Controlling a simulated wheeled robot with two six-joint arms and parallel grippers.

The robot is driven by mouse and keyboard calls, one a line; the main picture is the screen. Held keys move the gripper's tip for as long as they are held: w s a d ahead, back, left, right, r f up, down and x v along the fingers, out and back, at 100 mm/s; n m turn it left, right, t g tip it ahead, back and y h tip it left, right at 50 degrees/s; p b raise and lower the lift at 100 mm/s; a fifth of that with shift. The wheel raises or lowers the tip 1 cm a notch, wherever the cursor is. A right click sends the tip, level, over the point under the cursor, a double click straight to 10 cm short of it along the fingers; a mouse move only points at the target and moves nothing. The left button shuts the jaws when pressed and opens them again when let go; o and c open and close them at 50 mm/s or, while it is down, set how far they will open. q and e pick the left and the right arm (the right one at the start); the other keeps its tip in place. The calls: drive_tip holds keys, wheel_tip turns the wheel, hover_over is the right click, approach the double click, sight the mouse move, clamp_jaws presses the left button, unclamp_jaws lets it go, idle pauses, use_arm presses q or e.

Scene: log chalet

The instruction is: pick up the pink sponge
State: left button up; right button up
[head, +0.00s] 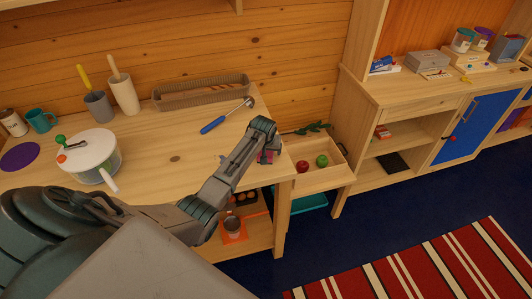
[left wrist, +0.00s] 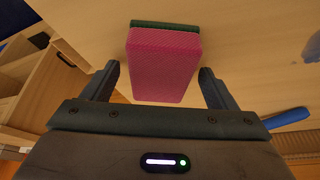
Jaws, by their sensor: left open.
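The pink sponge (left wrist: 163,65) has a dark green layer along its far side. In the left wrist view it stands out from the pale wooden table top, between the two fingers of my left gripper (left wrist: 160,88). The fingers are open, with a gap on each side of the sponge. In the head view my left gripper (head: 262,140) is over the right end of the table. Only a small pink part of the sponge (head: 266,156) shows there; the gripper hides the rest. My right gripper is not in view.
A blue-handled ladle (head: 214,125) lies near the gripper, with a woven basket (head: 200,93) behind it. A white-lidded pot (head: 90,152) stands at the left. An open drawer (head: 318,178) with a red and a green apple juts out at the right.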

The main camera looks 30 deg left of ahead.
use_arm(q)
drive_tip(key=shift+c, duration=0.2)
drive_tip(key=shift+f, duration=0.1)
drive_tip(key=c, duration=1)
drive_tip(key=shift+r+b, duration=0.45)
drive_tip(key=shift+r, duration=0.15)
wheel_tip(320, 180, up, 3)
drive_tip(key=shift+f+b, duration=0.15)
drive_tip(key=shift+b, duration=0.85)
drive_tip(key=shift+s+d+r+b, duration=0.3)
drive_tip(key=shift+s+d+b, duration=0.6)
drive_tip(key=shift+s, duration=1.55)
drive_tip(key=shift+s+d+r+b, duration=0.35)
drive_tip(key=shift+s+d, duration=1)
drive_tip(key=shift+s, duration=1.05)
drive_tip(key=shift+s+d+r+b, duration=0.2)
drive_tip(key=shift+s+d+b, duration=0.7)
drive_tip(key=shift+s, duration=1.55)
drive_tip(key=shift+d, duration=0.15)
